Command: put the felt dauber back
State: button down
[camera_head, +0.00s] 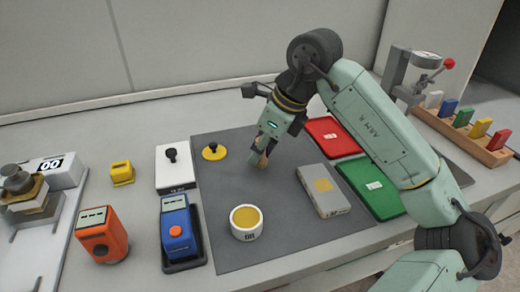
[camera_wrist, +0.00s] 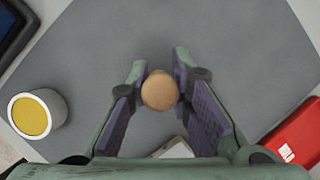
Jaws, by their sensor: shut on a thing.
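My gripper (camera_head: 263,150) is over the grey mat (camera_head: 225,190), right of the yellow lid. It is shut on a tan, round-topped wooden piece, which I take to be the felt dauber (camera_head: 261,161). In the wrist view its round end (camera_wrist: 160,91) sits between the two purple-padded fingers of my gripper (camera_wrist: 160,88). Its lower end is hidden in the wrist view, and I cannot tell whether it touches the mat. A white round pot (camera_head: 247,232) with yellow contents stands open on the mat's front part; it also shows at left in the wrist view (camera_wrist: 54,110).
A grey box (camera_head: 321,198), a red tray (camera_head: 332,138) and a green tray (camera_head: 370,193) lie to the right. Orange (camera_head: 103,240) and blue (camera_head: 177,222) devices stand left. The mat's middle is clear.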

jog(key=shift+f, duration=0.7)
jog(key=shift+f, duration=0.2)
jog(key=c, duration=1.5)
grip_release()
jog(key=shift+o, duration=0.2)
jog(key=shift+r, duration=0.1)
jog(key=shift+r, duration=0.2)
jog(key=shift+d+r, duration=0.15)
jog(key=shift+r, duration=0.1)
jog(key=b+v, duration=0.2)
jog(key=v, duration=0.9)
jog(key=shift+s, duration=0.15)
